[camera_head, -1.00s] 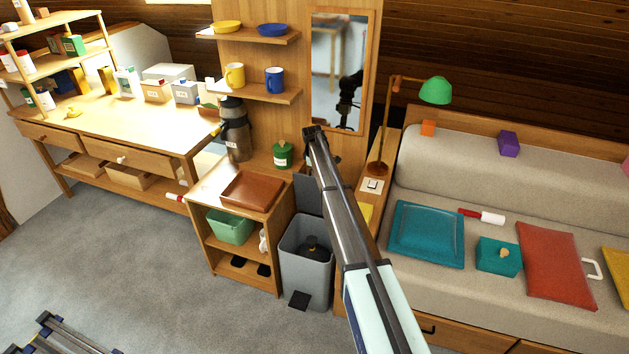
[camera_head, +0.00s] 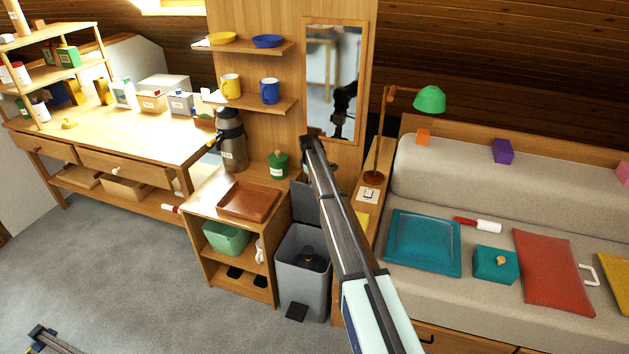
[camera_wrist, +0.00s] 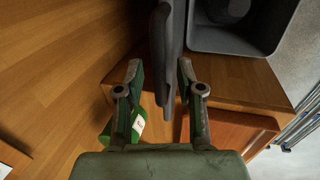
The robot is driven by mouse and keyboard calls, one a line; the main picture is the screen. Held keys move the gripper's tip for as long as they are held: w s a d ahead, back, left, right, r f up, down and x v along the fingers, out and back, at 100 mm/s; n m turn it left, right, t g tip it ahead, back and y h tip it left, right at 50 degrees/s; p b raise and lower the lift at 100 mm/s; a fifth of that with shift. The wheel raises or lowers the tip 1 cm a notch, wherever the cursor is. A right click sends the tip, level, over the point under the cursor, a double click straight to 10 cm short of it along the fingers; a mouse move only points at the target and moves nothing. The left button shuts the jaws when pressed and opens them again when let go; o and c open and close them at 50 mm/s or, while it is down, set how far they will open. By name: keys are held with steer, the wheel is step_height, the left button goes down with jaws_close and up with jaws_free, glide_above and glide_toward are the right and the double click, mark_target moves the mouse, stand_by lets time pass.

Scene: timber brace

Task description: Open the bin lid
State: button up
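The grey bin (camera_head: 303,280) stands on the floor between the small wooden cabinet and the couch. Its lid (camera_head: 305,204) is raised and stands roughly upright at the back of the bin, partly behind my arm. The bin's mouth is uncovered and a dark object (camera_head: 309,259) shows inside. In the wrist view the bin (camera_wrist: 272,50) is at the upper right, and the lid (camera_wrist: 167,50) shows nearly edge-on. My gripper (camera_wrist: 160,72) is open, its two fingers apart, with the lid's edge in the gap between them; contact cannot be told. My fingers are hidden in the head view.
The wooden cabinet (camera_head: 216,205) stands left of the bin, with a brown tray (camera_head: 249,201), a flask (camera_head: 231,145) and a green canister (camera_head: 278,165) on top. The couch (camera_head: 470,275) is close on the right.

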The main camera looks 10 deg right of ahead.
steer(key=v, duration=1.2)
steer(key=shift+m, duration=0.3)
steer(key=s+f+m+g, duration=0.1)
steer(key=s+f+m, duration=0.2)
steer(key=s+f, duration=0.8)
steer(key=s+a+f+m+g+y, duration=0.1)
steer(key=s+f+m, duration=0.2)
steer(key=s+f, duration=0.85)
steer(key=s+f+m+g, duration=0.1)
steer(key=s+f+m, duration=0.35)
steer(key=s, duration=1.15)
steer(key=s+f+g, duration=0.2)
steer(key=s+f, duration=0.1)
steer(key=s, duration=1.1)
steer(key=s+f+g, duration=0.2)
steer(key=s+f, duration=0.2)
steer(key=s, duration=1.1)
steer(key=s+f+m+g, duration=0.1)
steer(key=s+f+g, duration=0.1)
steer(key=s, duration=1.3)
steer(key=shift+a+f, duration=0.4)
steer(key=shift+f, duration=0.35)
